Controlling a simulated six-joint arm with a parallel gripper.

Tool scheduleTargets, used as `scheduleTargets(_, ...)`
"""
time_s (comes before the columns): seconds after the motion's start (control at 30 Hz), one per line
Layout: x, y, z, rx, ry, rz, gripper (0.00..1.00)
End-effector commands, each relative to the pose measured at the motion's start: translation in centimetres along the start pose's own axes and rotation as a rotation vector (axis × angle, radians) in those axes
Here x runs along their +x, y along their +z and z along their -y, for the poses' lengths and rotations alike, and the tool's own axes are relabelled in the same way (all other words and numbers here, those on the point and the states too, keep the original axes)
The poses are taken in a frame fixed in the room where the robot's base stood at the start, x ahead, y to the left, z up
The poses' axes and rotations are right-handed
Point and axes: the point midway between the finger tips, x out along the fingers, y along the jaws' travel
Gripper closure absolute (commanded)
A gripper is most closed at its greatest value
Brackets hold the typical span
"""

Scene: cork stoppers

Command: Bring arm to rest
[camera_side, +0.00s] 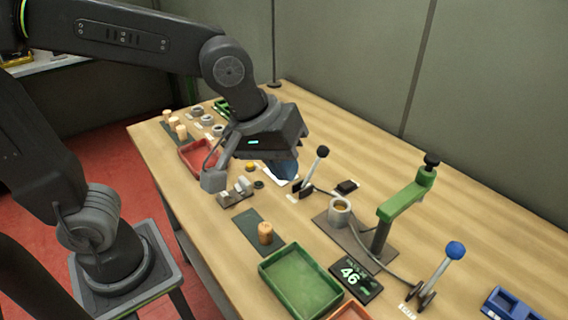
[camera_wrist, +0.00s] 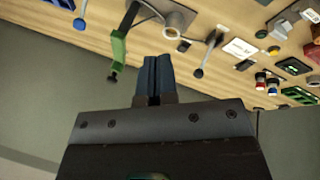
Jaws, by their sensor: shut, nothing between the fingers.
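My gripper (camera_side: 286,172) is above the middle of the wooden table in the side view, beyond the red tray. Its dark blue fingers are partly hidden by the gripper body there. In the wrist view my gripper (camera_wrist: 157,60) has its two fingers side by side, shut and empty. One cork stopper (camera_side: 265,233) stands on a dark mat near the table's front edge. Several other corks (camera_side: 181,131) stand at the far left end. A grey cup-like holder (camera_side: 340,211) sits on a plate beside the green press arm (camera_side: 408,196).
A green tray (camera_side: 301,281), a display reading 46 (camera_side: 354,279) and a blue-knobbed lever (camera_side: 445,268) stand at the front right. A black-knobbed lever (camera_side: 314,167) is close to my gripper. A red tray (camera_side: 196,158) lies left. The table's back right is clear.

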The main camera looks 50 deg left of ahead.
Motion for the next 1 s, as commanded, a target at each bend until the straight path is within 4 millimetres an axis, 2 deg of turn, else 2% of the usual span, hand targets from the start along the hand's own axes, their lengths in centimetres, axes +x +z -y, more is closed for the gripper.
scheduleTargets(0.13,-1.2,-0.5,2.4,0.079,-0.008,-0.036,1.00)
scheduleTargets(0.23,-2.4,-0.7,5.6,0.191,-0.030,-0.080,1.00)
scheduleTargets(0.4,-3.7,0.0,10.5,0.396,-0.091,-0.137,1.00)
scheduleTargets(0.5,-3.9,0.6,12.2,0.479,-0.121,-0.151,1.00)
scheduleTargets(0.6,-4.0,0.8,13.0,0.522,-0.136,-0.156,1.00)
scheduleTargets(1.0,-4.0,0.8,13.0,0.522,-0.136,-0.156,1.00)
